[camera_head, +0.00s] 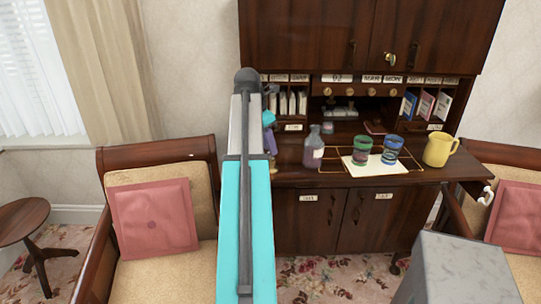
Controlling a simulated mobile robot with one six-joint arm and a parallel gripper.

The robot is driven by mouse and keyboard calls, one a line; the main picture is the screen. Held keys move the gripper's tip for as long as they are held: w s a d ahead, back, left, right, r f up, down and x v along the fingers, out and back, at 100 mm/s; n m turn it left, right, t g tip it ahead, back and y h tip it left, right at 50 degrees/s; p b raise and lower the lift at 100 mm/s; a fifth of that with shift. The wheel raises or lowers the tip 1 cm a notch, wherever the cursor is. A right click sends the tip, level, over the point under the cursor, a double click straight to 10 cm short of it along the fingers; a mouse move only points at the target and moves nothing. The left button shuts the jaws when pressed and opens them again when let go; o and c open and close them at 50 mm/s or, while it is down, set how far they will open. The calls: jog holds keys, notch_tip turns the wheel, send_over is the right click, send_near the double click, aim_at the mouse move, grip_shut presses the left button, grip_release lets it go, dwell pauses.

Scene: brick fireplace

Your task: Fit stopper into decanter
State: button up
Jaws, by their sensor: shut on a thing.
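A glass bottle (314,150), which looks like the decanter, stands upright on the desk top, just right of my arm. It has purplish contents, a pale label and a short narrow neck. It is too small to tell whether anything sits in its mouth. I cannot make out a stopper. My arm rises through the middle of the view. My gripper does not show clearly; it seems hidden behind the arm. I cannot tell how far it is from the bottle.
A blue-and-purple object (269,135) is partly hidden by my arm. Cushioned chairs (155,269) flank the wooden desk (290,226). A grey block (460,270) is in front.

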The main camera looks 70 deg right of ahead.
jog(key=shift+r+p, duration=1)
jog(key=shift+p, duration=0.25)
dwell(0.5)
dwell(0.3)
jog(key=w+a+f+b, duration=0.1)
jog(key=w+a+f, duration=0.2)
jog(key=w+a, duration=0.7)
jog(key=w+a+f, duration=0.3)
jog(key=w+a, duration=0.5)
jog(key=w, duration=0.4)
jog(key=w+a+f+b, duration=0.1)
jog(key=w+a+f, duration=0.2)
jog(key=w+a, duration=0.65)
jog(key=w+a+f, duration=0.2)
jog(key=w+a, duration=0.1)
jog(key=a, duration=0.9)
jog(key=w+a+f, duration=0.3)
jog(key=a, duration=1)
jog(key=w+a+f+b, duration=0.1)
jog(key=w+a+f, duration=0.1)
jog(key=a, duration=1.1)
jog(key=shift+w+a+f+n, duration=0.15)
jog(key=shift+w+f+n, duration=0.2)
jog(key=shift+w, duration=0.5)
